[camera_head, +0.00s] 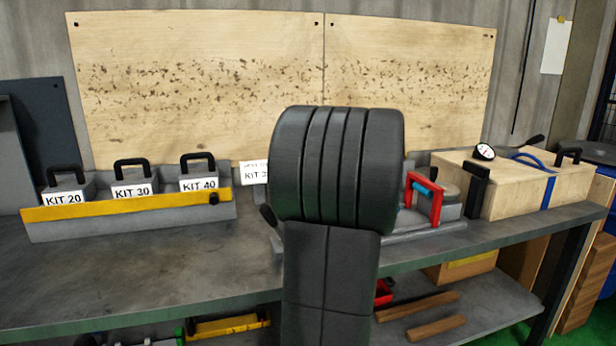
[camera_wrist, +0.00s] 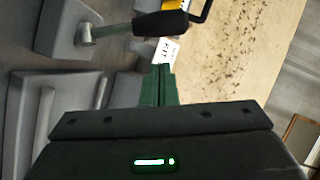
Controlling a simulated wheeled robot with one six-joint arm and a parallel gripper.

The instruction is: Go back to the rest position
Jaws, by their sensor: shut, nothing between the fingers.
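In the wrist view my gripper (camera_wrist: 163,70) shows as a dark green pair of fingers, pressed together and empty. The fingers point toward a black-handled lever (camera_wrist: 160,24) on a grey metal part and a white KIT label (camera_wrist: 168,49). I cannot tell the exact gap to either. In the head view my black arm stands upright in the middle of the picture, in front of the workbench, and hides the gripper and part of the bench behind it.
The grey workbench (camera_head: 130,275) carries a yellow-fronted rack (camera_head: 130,208) with KIT 20, KIT 30 and KIT 40 boxes at left. A red-framed device (camera_head: 425,199) and a wooden crate (camera_head: 515,190) stand at right. Wooden boards (camera_head: 200,80) line the wall. The bench front at left is clear.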

